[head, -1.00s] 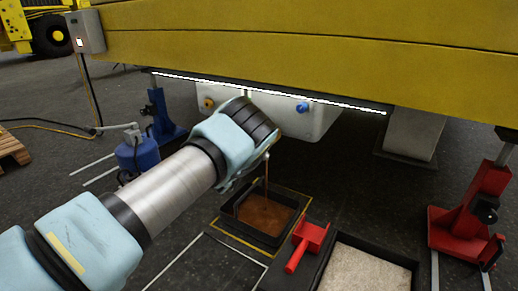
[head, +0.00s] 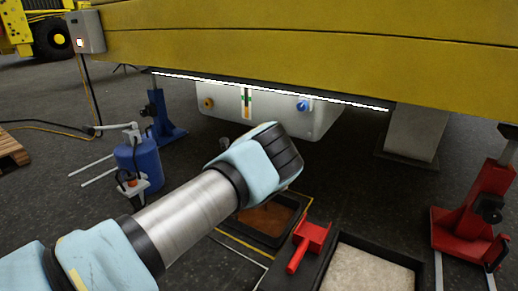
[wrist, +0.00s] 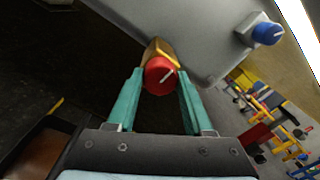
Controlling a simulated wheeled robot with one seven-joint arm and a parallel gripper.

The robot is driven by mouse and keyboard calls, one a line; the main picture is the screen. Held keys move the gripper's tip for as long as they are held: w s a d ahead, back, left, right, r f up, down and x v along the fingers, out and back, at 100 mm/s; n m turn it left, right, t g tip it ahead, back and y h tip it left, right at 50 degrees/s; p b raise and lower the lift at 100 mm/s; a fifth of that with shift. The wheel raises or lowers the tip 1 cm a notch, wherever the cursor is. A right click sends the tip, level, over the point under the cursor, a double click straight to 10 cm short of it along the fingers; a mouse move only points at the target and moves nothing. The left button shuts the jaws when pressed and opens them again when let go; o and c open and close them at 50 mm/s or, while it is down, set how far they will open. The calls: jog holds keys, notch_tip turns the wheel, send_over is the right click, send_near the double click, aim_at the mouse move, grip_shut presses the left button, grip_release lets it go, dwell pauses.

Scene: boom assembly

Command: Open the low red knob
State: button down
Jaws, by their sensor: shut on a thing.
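The red knob (wrist: 158,76), with a white line across its face, sits on a brass fitting (wrist: 157,50) under the grey tank (wrist: 165,20) in the wrist view. My gripper (wrist: 160,84) has its two teal fingers on either side of the knob and is shut on it. In the head view my wrist hides the knob and fingers.
A black pan (head: 262,239) holding brown liquid (head: 268,219) lies on the floor below the tank. A red scoop (head: 309,241) and a tray of pale granules (head: 368,268) are right of it. Red (head: 478,215) and blue (head: 160,118) stands flank the yellow boom (head: 300,40).

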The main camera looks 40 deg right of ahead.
jog(key=m+b, duration=0.2)
jog(key=m, duration=0.4)
jog(key=shift+a+f, duration=0.1)
dwell(0.4)
jog(key=shift+c, duration=1.5)
grip_release()
jog(key=p+v, duration=0.3)
jog(key=v, duration=0.7)
jog(key=shift+a+p, duration=0.4)
jog(key=shift+w, duration=0.1)
